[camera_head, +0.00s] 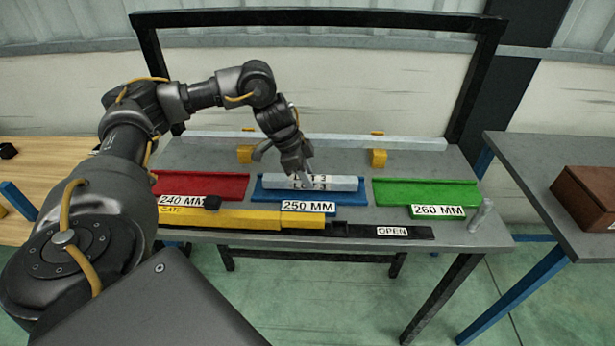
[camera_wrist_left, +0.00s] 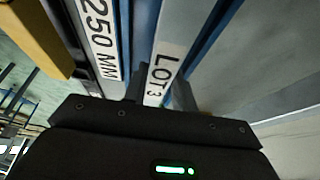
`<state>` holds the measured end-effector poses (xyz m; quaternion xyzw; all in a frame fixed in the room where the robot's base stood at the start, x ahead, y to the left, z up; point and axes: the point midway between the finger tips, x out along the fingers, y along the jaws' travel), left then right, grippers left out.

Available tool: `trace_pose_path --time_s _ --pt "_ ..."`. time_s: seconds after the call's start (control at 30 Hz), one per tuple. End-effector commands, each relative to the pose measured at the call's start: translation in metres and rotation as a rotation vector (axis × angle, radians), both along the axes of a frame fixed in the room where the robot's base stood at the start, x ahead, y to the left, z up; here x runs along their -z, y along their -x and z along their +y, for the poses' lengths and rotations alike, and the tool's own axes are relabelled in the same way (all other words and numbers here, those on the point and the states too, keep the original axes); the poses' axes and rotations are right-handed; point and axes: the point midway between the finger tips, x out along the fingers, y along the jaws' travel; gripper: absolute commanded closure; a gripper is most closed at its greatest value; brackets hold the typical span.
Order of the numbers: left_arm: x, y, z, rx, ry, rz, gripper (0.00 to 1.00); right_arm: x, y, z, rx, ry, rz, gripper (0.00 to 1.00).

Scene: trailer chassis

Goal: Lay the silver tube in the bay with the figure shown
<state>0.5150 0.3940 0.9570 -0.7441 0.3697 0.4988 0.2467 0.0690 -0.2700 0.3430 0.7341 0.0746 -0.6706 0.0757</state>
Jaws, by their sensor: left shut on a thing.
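The silver tube (camera_head: 343,184), a square bar labelled LOT 3, lies lengthwise at the blue bay (camera_head: 352,200), whose plate (camera_head: 308,206) reads 250 MM. My left gripper (camera_head: 306,176) is shut on the tube, left of its middle. The left wrist view shows the tube (camera_wrist_left: 174,45) between the fingers, alongside the blue bay's edge (camera_wrist_left: 214,38). I cannot tell whether the tube rests fully on the bay floor. The red bay (camera_head: 225,186) reads 240 MM and the green bay (camera_head: 425,192) reads 260 MM; both are empty. My right gripper is out of view.
A long silver beam (camera_head: 330,142) lies behind the bays on yellow supports (camera_head: 378,158). A yellow bar (camera_head: 265,219) and a dark strip marked OPEN (camera_head: 360,231) run along the front. A grey peg (camera_head: 481,214) stands at right. A brown box (camera_head: 588,197) sits on another table.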

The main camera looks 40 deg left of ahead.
Motion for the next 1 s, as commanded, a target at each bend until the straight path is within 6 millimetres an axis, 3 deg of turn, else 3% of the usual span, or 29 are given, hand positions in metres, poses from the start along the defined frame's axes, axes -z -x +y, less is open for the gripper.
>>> trace_pose_path --time_s 0.5,0.53,0.67,1.0 --pt "0.013 -0.001 0.0 -0.001 0.001 -0.003 1.0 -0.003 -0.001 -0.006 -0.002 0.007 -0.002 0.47" --pt "0.013 0.0 0.0 0.0 0.001 -0.002 0.69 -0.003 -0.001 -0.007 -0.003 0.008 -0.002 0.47" --pt "0.013 0.0 0.0 0.0 0.001 -0.002 0.52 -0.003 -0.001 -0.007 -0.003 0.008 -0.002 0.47" --pt "0.01 0.0 0.0 -0.001 0.0 -0.003 0.51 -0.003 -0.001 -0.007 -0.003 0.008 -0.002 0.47"
